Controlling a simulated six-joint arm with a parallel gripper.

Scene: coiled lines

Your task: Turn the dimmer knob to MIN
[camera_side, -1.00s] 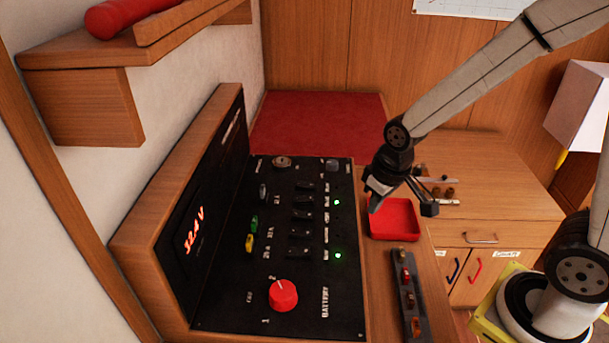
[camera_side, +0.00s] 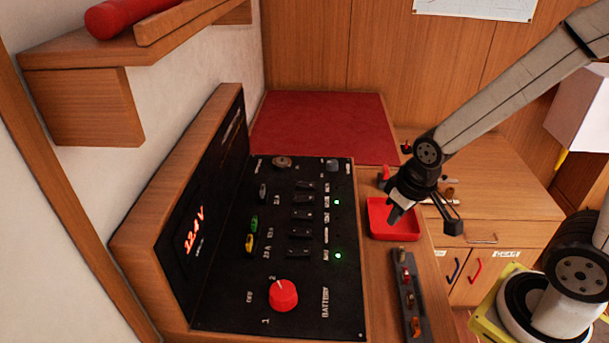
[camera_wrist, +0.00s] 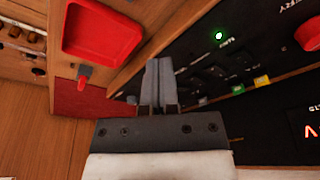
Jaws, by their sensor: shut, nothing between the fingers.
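The black switch panel (camera_side: 235,290) carries two small knobs at its far end: a dark grey one (camera_side: 332,165) at the right and a metallic one (camera_side: 282,162) at the left. Their labels are too small to read, so I cannot tell which is the dimmer or where it points. My gripper (camera_side: 396,214) is over the red tray, right of the panel and apart from both knobs. In the wrist view its fingers (camera_wrist: 160,72) are together with nothing between them.
A large red battery knob (camera_side: 283,295) stands at the panel's near end, with switches between. The red tray (camera_side: 405,236) and a dark strip of small parts (camera_side: 408,300) lie right of the panel. A red mat (camera_side: 320,125) covers the back.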

